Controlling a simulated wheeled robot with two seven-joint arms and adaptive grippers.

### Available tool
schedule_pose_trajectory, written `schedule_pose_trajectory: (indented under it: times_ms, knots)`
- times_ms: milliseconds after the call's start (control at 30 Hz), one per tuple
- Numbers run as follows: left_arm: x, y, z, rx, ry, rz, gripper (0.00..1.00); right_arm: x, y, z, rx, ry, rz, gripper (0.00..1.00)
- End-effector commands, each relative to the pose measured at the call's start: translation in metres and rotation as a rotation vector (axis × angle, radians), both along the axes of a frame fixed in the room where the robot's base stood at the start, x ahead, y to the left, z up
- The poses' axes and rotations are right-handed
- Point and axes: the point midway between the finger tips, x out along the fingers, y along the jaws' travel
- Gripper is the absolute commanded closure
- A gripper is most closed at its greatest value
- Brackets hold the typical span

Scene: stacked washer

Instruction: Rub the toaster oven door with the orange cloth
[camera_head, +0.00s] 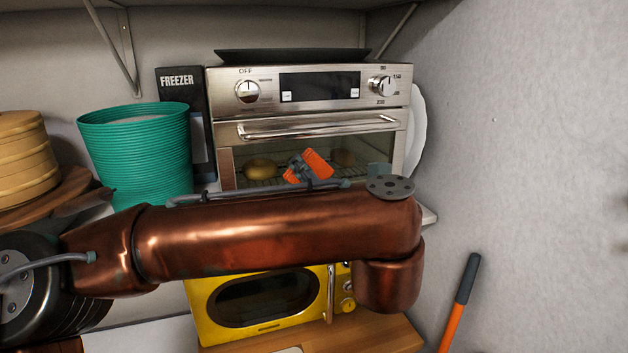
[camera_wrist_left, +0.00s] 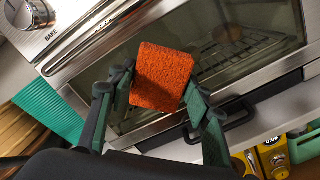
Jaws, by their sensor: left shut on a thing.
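The toaster oven (camera_head: 310,104) is silver, and its glass door (camera_head: 238,155) is shut below a bar handle (camera_head: 320,127). My left gripper (camera_head: 300,168) is in front of the glass, partly hidden behind my own arm. It is shut on the orange cloth (camera_head: 318,162). In the left wrist view, the cloth (camera_wrist_left: 163,77) is a rough orange square between the two dark green fingers of the gripper (camera_wrist_left: 160,94). The door glass (camera_wrist_left: 118,68) lies behind it. I cannot tell whether the cloth touches the glass. My right gripper is in neither view.
A teal ribbed bin (camera_head: 137,155) and a black freezer box (camera_head: 180,88) stand left of the oven. A black tray (camera_head: 292,56) lies on top of it. A yellow microwave (camera_head: 215,312) is below. A grey wall (camera_head: 530,130) closes the right side.

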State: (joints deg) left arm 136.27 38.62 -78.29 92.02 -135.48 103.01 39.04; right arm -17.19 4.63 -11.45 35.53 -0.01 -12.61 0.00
Motion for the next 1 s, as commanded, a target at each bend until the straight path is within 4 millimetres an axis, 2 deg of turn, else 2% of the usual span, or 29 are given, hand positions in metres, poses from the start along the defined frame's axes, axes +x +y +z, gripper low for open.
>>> schedule_pose_trajectory:
  times_ms: [533, 1000]
  knots:
    - [0.0003, 0.0003, 0.0004, -0.001, -0.001, 0.001, 0.74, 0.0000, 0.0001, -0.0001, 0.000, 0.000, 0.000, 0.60]
    - [0.0081, 0.0028, 0.0003, -0.001, -0.001, 0.001, 0.74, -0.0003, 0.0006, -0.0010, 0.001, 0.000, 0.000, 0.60]
